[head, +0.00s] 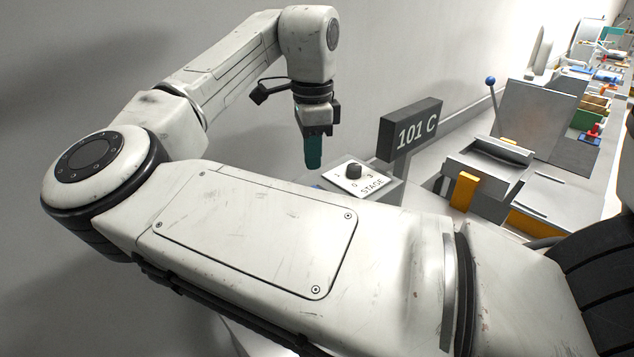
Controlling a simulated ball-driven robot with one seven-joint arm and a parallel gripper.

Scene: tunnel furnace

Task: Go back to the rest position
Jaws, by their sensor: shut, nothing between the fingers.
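My gripper (313,154) hangs at the end of my raised arm, pointing down, with its teal fingers shut and nothing seen between them. It is left of the black display block (410,130) that reads "101 C". Below and to the right of the fingertips is the white stage panel (361,180) with its dark knob (353,171). The fingertips look close to the panel's left side in the picture; I cannot tell how far apart they are in depth. My own arm hides much of the area below.
Right of the display stands a grey furnace unit (487,165) with an upright plate (535,118), a blue-knobbed lever (491,82) and an orange block (464,191). Farther back are a green tray (592,112), a red item (594,132) and cluttered benches. A plain wall (420,50) runs behind.

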